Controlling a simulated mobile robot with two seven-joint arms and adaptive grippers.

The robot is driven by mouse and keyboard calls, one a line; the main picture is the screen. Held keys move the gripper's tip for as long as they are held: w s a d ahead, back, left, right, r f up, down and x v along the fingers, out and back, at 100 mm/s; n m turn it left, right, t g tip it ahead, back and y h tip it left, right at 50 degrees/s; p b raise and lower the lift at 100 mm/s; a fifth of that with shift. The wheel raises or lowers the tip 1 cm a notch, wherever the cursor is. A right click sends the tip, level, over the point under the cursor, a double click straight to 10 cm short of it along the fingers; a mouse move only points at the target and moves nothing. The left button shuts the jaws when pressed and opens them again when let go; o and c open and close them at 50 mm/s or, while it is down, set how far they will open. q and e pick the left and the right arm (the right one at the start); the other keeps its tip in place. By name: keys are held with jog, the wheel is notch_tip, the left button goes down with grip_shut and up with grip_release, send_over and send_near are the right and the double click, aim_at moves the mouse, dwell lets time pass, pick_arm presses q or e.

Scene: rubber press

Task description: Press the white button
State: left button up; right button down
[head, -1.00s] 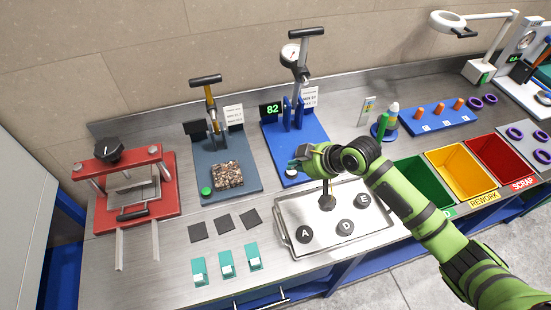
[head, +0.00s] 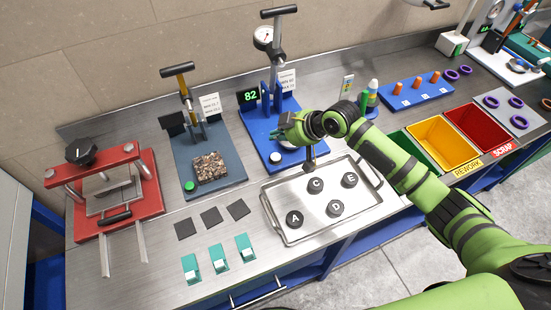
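The white button (head: 275,157) is a small round cap on the front left of the blue press base (head: 257,137). It shows uncovered in the head view. My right gripper (head: 281,134) is above the blue base, a little behind the button in the picture and apart from it. The gripper's fingers are small and partly merged with the wrist, so their opening is unclear. No object shows in them. My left gripper is not in view.
A grey press (head: 203,152) with a green button (head: 189,186) stands left of the blue one. A metal tray (head: 290,236) with several lettered black pucks lies in front. A display (head: 248,96) reads 82. Coloured bins (head: 444,166) stand at right.

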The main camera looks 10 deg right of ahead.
jog(key=b, duration=0.4)
send_over(277, 158)
notch_tip(277, 158, down, 5)
jog(key=shift+r, duration=0.1)
jog(key=shift+f+b, duration=0.35)
jog(key=shift+f, duration=0.5)
jog(key=shift+f, duration=0.45)
